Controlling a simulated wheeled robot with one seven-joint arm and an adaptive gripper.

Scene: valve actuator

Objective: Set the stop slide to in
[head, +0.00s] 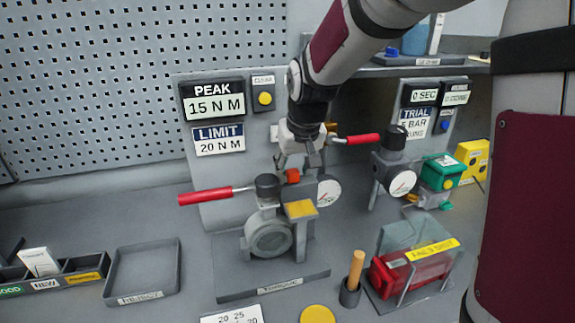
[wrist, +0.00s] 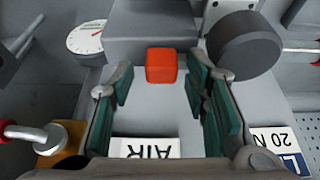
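My gripper (head: 303,158) hangs over the left test stand, behind the black knob (head: 267,186). In the wrist view my gripper (wrist: 160,84) is open, its two green-padded fingers well apart. A small red-orange block (wrist: 161,66) shows between and just beyond the fingertips, with no finger touching it. It also shows in the head view (head: 292,175), just below my gripper. It may be the stop slide; no readable label confirms this, and its in or out position cannot be told.
A red-handled lever (head: 205,195) juts left from the stand, and another red handle (head: 363,139) lies close right of my gripper. A gauge (head: 328,191) is beside the block. The reject tray (head: 142,272) is empty. A red part (head: 415,271) sits in a clear guard.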

